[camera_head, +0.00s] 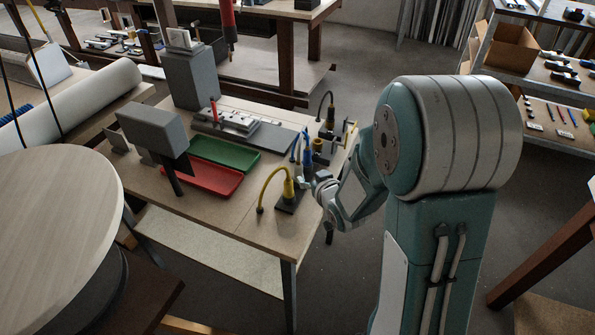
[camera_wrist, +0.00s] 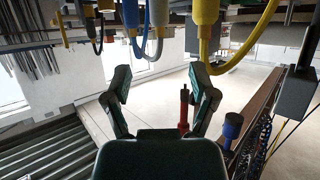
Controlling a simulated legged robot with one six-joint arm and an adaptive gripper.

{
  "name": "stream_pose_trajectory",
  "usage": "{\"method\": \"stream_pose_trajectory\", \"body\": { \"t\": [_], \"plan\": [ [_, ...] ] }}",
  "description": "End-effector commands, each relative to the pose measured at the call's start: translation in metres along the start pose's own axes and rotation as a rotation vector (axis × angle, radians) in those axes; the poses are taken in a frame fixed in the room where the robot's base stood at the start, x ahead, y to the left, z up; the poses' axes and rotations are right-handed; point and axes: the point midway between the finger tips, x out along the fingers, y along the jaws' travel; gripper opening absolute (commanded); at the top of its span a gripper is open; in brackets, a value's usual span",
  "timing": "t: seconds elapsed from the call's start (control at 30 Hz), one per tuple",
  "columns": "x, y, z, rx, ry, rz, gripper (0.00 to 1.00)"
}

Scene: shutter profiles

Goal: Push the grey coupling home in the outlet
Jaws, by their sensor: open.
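In the wrist view a grey coupling (camera_wrist: 159,13) shows at the top edge, with its grey hose curving below it in the picture. It lies between a blue coupling (camera_wrist: 131,12) and a yellow coupling (camera_wrist: 205,12). Its outlet is cut off by the frame, so I cannot tell how deep it sits. My gripper (camera_wrist: 159,88) is open and empty, its fingers spread on either side of the grey coupling's line and apart from it. In the head view my gripper (camera_head: 312,184) is at the table's right edge, beside the yellow coupling (camera_head: 289,187); the grey coupling is not clearly visible there.
The blue coupling (camera_head: 307,152) and other upright fittings stand close together at the table's right end. A red tray (camera_head: 203,180), a green tray (camera_head: 224,153) and a grey box-headed device (camera_head: 150,128) are farther left. The wooden tabletop (camera_head: 235,215) is bare at the front.

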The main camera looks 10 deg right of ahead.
Motion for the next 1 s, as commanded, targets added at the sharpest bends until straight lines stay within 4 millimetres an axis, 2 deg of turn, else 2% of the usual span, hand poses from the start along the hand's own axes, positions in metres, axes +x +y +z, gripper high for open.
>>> {"method": "stream_pose_trajectory", "body": {
  "t": [0.17,0.4,0.57,0.83,1.0],
  "plan": [
    [0.013,-0.001,0.004,0.005,0.019,-0.013,0.74],
    [0.051,-0.002,0.003,0.004,0.018,-0.012,0.74],
    [0.063,-0.002,0.002,0.004,0.019,-0.012,0.74],
    [0.102,0.000,-0.002,0.005,0.018,-0.011,0.74],
    [0.112,0.000,-0.002,0.005,0.019,-0.010,0.74]
  ]
}}
